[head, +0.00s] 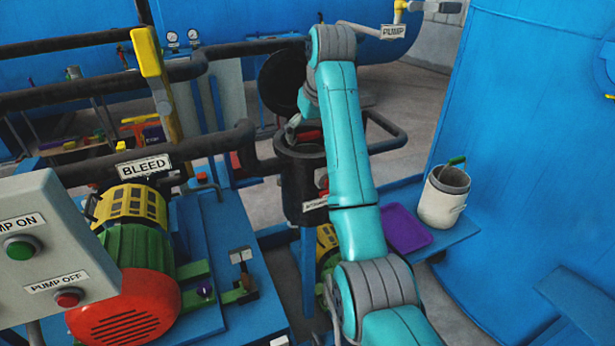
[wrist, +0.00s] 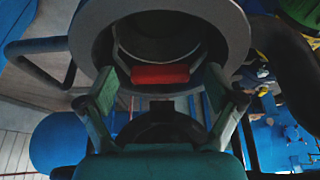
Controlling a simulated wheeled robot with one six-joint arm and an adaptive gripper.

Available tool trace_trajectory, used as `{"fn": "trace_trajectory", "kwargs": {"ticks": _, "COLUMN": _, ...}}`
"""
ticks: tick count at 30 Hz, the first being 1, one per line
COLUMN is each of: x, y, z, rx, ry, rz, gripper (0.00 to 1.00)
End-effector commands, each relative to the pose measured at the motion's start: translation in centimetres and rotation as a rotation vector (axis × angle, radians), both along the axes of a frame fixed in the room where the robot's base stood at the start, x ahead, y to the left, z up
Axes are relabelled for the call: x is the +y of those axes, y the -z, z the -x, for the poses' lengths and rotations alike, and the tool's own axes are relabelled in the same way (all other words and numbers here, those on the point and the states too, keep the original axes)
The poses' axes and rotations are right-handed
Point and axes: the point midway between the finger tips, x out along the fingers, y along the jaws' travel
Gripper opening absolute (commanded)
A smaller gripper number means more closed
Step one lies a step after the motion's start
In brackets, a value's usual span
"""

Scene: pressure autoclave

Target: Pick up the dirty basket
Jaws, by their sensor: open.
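A black upright pot (head: 301,180) stands with its round lid (head: 283,78) swung open behind it. A red handle (wrist: 160,74) shows inside the round opening (wrist: 92,45) in the wrist view. I take it for the dirty basket's handle; the basket's body is mostly hidden inside the pot. My gripper (wrist: 160,78) is open over the opening, one finger on each side of the red handle, with gaps at both ends. In the head view my arm hides most of the gripper. A pale basket (head: 442,203) with a green handle stands apart on the right shelf.
A purple tray (head: 405,229) lies on the blue shelf (head: 466,229) beside the pale basket. Dark pipes (head: 222,145) run left of the pot, and a looped bar (head: 388,128) stands at its right. A yellow lever (head: 150,62) rises by the BLEED sign. A red-and-green pump (head: 125,305) stands front left.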

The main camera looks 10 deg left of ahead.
Motion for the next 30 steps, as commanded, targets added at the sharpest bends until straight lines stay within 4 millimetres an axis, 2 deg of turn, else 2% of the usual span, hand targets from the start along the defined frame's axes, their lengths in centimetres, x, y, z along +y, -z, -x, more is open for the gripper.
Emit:
{"fn": "trace_trajectory", "kwargs": {"ticks": 3, "x": 0.06, "y": 0.62, "z": 0.05, "rx": 0.0, "ry": 0.0, "rz": 0.0, "gripper": 0.92}}
{"fn": "trace_trajectory", "kwargs": {"ticks": 10, "x": 0.06, "y": 0.68, "z": 0.03, "rx": 0.0, "ry": 0.0, "rz": 0.0, "gripper": 0.92}}
{"fn": "trace_trajectory", "kwargs": {"ticks": 21, "x": 0.06, "y": 0.95, "z": 0.06, "rx": 0.005, "ry": 0.0, "rz": 0.002, "gripper": 0.0}}
{"fn": "trace_trajectory", "kwargs": {"ticks": 30, "x": 0.12, "y": 1.01, "z": 0.11, "rx": 0.01, "ry": -0.002, "rz": 0.004, "gripper": 0.0}}
